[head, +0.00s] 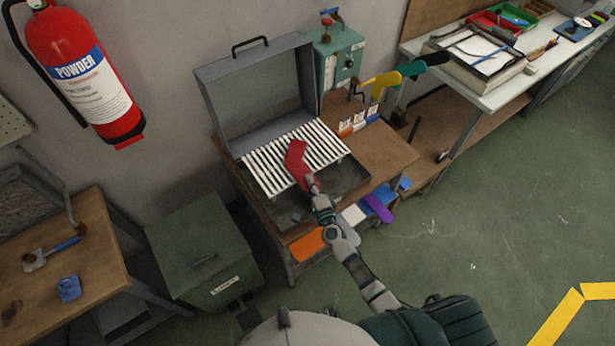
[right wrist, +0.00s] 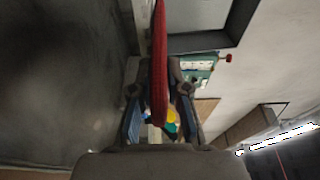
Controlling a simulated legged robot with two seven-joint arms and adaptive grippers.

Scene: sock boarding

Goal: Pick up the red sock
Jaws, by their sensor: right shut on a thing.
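The red sock (head: 296,160) is over the slatted white rack of the open grey press in the head view, its lower end at my right gripper (head: 313,186). In the right wrist view the red sock (right wrist: 160,65) is seen edge-on as a thin upright strip between the two fingers of my right gripper (right wrist: 160,105). My right gripper is shut on the sock. I cannot tell whether the sock touches the rack. My left gripper does not show in the head view.
The grey press (head: 257,85) has its lid up on a wooden table (head: 392,150). A teal control box (head: 338,58) stands behind it. Yellow, green and black sock shapes (head: 388,80) stand to the right. Orange, white and purple pieces lie below. A green cabinet (head: 200,245) is at left.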

